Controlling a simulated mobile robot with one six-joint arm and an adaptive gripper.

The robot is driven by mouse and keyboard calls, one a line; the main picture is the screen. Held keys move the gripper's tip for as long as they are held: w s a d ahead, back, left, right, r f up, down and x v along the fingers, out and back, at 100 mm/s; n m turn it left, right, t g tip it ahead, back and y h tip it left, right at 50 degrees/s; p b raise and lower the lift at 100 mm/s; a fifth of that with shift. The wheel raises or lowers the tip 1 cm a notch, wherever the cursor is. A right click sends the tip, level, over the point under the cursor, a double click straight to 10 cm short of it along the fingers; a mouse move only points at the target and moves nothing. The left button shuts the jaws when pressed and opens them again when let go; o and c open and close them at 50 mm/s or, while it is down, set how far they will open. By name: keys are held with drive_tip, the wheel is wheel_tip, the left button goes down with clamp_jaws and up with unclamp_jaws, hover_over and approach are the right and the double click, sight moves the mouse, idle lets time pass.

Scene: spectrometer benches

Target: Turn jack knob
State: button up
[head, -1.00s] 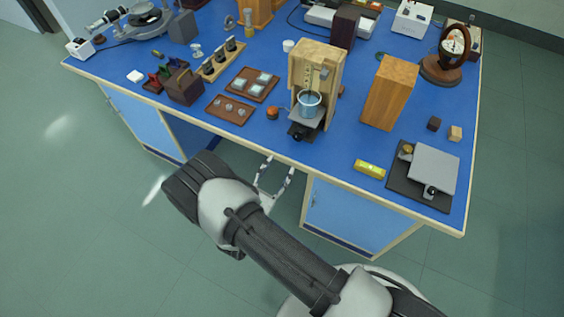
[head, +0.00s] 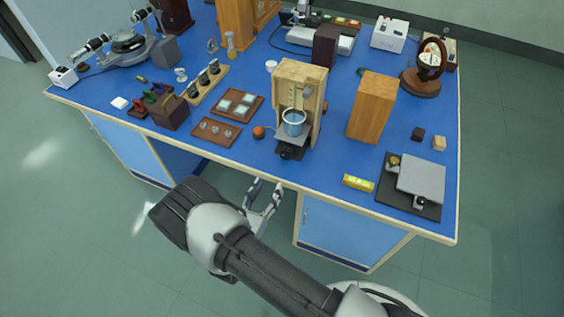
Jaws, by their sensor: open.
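A small jack (head: 291,142) with a dark base stands at the bench's front edge, inside an open wooden frame (head: 312,88). A blue beaker (head: 294,124) sits on it. A black knob (head: 287,153) shows at its front. A larger jack with a grey plate (head: 421,178) and a dark base stands at the front right; a dark knob (head: 419,203) is at its front and a brass-coloured part at its left. My gripper (head: 267,186) is open and empty, in front of the bench edge, below and left of the small jack's knob, apart from it.
A yellow level (head: 358,183) lies near the front edge between the jacks. A tall wooden block (head: 371,107) stands behind it. An orange ball-like thing (head: 258,132) and a brown tray (head: 219,131) lie left of the small jack. Bare blue bench shows right of the frame.

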sight(284, 157)
drive_tip(key=b+x, duration=0.2)
drive_tip(key=x, duration=1)
drive_tip(key=shift+w, duration=0.2)
drive_tip(key=shift+c, duration=0.6)
